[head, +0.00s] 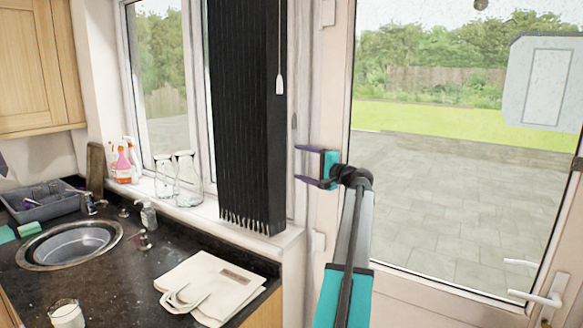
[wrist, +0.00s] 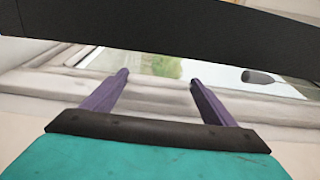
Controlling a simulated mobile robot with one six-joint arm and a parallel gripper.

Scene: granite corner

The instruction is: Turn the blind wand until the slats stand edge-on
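The black vertical blind (head: 247,120) hangs bunched at the right side of the window. In the wrist view the dark band across the top looks like the blind (wrist: 150,28). A thin pale wand or cord with a white end piece (head: 279,84) hangs in front of the blind's right part. My gripper (head: 297,165) is open and empty, its purple fingers pointing left, just right of the blind and lower than the white end piece. In the wrist view the fingers (wrist: 157,82) stand wide apart with nothing between them.
The glazed door (head: 450,180) with a white handle (head: 545,297) is on the right. The counter (head: 110,285) holds a sink (head: 70,246), a folded cloth bag (head: 212,287) and a glass (head: 67,315). Glass bottles (head: 187,180) and spray bottles (head: 122,162) stand on the sill.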

